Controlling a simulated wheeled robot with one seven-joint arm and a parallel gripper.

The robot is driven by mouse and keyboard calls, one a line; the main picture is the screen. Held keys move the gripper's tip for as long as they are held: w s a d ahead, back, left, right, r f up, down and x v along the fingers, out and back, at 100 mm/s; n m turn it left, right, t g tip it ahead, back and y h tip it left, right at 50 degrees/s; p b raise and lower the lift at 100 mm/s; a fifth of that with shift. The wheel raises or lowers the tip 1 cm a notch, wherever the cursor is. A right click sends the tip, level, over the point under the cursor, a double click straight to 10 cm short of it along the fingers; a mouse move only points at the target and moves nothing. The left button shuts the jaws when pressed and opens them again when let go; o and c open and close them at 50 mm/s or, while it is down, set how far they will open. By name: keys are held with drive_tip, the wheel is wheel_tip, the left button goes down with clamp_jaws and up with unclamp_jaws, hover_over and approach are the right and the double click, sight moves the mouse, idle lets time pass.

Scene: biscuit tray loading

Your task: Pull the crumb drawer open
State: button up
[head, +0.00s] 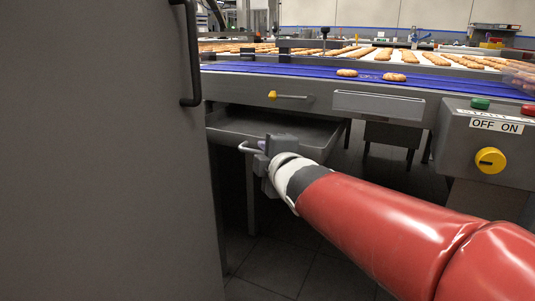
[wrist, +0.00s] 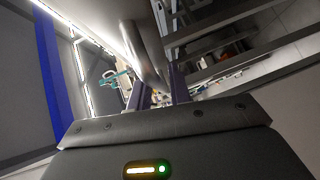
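The crumb drawer (head: 222,131) is a grey metal tray under the conveyor, left of centre in the head view. Its bar handle (head: 246,149) sticks out at the front. My gripper (head: 264,146) is at the right part of this handle, and its body hides the rest of the bar. In the wrist view the handle (wrist: 152,55) is a thick curved bar reaching down to my gripper (wrist: 158,92). The two fingers stand apart, one on each side of the bar's near end. I cannot tell whether they press on it.
A large grey cabinet (head: 100,150) with a dark vertical handle (head: 190,55) stands close on the left. The blue conveyor edge (head: 300,70) with biscuits runs above. A control box (head: 485,140) with a yellow knob is at the right. Tiled floor (head: 270,265) shows below.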

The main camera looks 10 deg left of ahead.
drive_tip(key=p+v, duration=0.1)
drive_tip(key=v, duration=0.6)
drive_tip(key=shift+s+p, duration=0.3)
drive_tip(key=shift+s, duration=0.05)
drive_tip(key=shift+d, duration=0.1)
drive_tip(key=s+d+f+m+g+h+p, duration=0.2)
drive_tip(key=s+d+m+h+p, duration=0.1)
drive_tip(key=d+m, duration=0.35)
drive_tip(key=s+d+f+m+g+h+p, duration=0.1)
drive_tip(key=s+d+f+m+h+p, duration=0.2)
drive_tip(key=d+m, duration=0.4)
drive_tip(key=s+d+f+m+g+p, duration=0.1)
drive_tip(key=s+d+f+m+g, duration=0.1)
drive_tip(key=s, duration=0.4)
drive_tip(key=s+d+f+m+g+h+p, duration=0.1)
drive_tip(key=s+d+f+m+g, duration=0.1)
drive_tip(key=s+m, duration=0.4)
drive_tip(key=shift+s+d+g, duration=0.2)
drive_tip(key=shift+d+g, duration=0.25)
drive_tip(key=shift+g, duration=0.55)
